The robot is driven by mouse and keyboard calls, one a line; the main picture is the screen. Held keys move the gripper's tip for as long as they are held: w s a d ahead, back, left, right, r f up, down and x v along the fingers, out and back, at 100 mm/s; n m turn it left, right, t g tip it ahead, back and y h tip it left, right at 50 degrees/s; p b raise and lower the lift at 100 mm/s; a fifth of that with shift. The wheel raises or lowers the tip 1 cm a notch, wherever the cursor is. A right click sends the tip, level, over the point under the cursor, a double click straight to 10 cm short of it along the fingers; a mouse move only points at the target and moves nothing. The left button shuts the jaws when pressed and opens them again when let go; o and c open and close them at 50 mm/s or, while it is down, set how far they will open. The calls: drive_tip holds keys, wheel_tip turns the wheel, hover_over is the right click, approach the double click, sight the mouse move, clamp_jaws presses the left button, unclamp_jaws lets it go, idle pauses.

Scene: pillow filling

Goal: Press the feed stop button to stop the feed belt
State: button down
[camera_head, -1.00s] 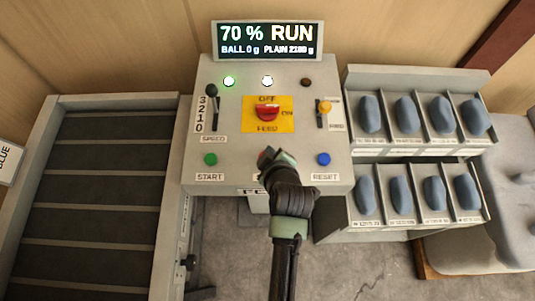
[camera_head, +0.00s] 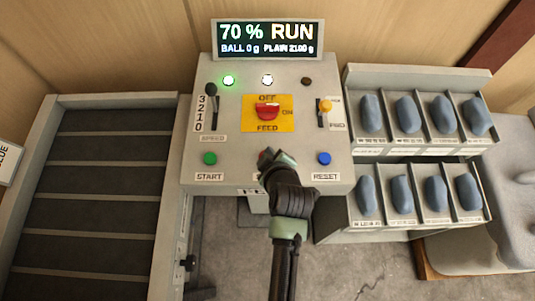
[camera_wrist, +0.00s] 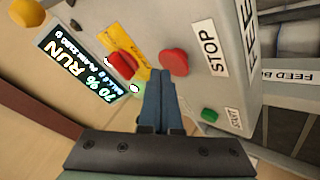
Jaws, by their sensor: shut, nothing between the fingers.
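The red stop button (camera_wrist: 174,62) stands beside a STOP label on the control panel (camera_head: 230,130). In the head view my gripper mostly hides it. My gripper (camera_head: 267,155) is at the panel's lower middle, between the green START button (camera_head: 210,158) and the blue RESET button (camera_head: 324,158). In the wrist view its shut, empty fingertips (camera_wrist: 160,75) appear close beside the red button; I cannot tell whether they touch it. A dark slatted belt (camera_head: 95,200) lies at the left. The display (camera_head: 267,39) reads 70 % RUN.
Above the gripper is a red feed switch (camera_head: 268,111) on a yellow plate. A black speed lever (camera_head: 211,90) and a yellow-knobbed lever (camera_head: 324,106) flank it. A rack of blue pieces (camera_head: 415,150) stands close on the right.

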drive_tip(key=shift+f+b, duration=0.45)
drive_tip(key=shift+f, duration=0.1)
idle(0.6)
drive_tip(key=shift+r, duration=0.1)
drive_tip(key=shift+r+p, duration=0.8)
drive_tip(key=shift+r, duration=0.05)
wheel_tip(320, 180, up, 5)
drive_tip(key=p, duration=0.4)
drive_tip(key=shift+r, duration=0.1)
idle(0.8)
